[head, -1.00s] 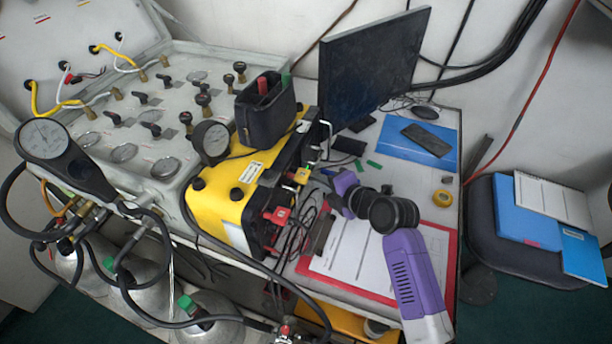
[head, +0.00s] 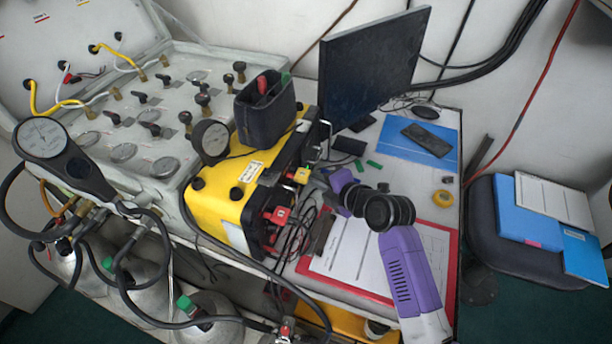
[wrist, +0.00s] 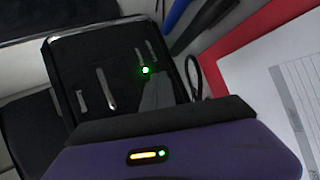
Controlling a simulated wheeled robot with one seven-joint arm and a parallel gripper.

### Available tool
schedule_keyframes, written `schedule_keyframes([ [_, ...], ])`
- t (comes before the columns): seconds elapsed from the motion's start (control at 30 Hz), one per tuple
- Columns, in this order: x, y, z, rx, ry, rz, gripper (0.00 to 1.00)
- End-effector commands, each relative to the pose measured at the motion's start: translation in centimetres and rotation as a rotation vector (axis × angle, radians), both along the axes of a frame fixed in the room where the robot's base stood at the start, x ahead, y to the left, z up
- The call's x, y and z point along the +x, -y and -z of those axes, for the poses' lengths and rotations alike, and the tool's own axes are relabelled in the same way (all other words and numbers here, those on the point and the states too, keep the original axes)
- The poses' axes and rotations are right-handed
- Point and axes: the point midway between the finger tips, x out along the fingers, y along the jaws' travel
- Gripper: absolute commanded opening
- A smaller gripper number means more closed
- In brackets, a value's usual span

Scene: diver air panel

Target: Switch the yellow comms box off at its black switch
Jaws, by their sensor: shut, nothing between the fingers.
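The yellow comms box (head: 228,205) stands at the right front of the grey panel case in the head view. Its black end faces right, toward my gripper (head: 317,180), which is close beside that end at the clipboard's left edge. Contact cannot be made out. In the wrist view a dark face (wrist: 85,65), seemingly the box's end, carries a lit green light (wrist: 145,71) and several pale bars. A grey wedge below the light seems to be my shut, empty fingers. I cannot make out the black switch or its position.
Red connectors (head: 276,215) and loose black cables hang at the box's front corner. A red clipboard (head: 440,232) with paper lies under my arm. A monitor (head: 370,70) stands behind, and a black pouch (head: 265,110) sits on the box. A blue folder (head: 395,140) lies at the back right.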

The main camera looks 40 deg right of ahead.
Motion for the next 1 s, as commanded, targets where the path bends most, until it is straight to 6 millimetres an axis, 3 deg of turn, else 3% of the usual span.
schedule_keyframes([
  [0.67,0.3,-0.2,0.0,0.000,0.000,0.000,0.00],
  [1.0,-0.7,0.5,0.2,0.000,0.000,0.001,0.00],
])
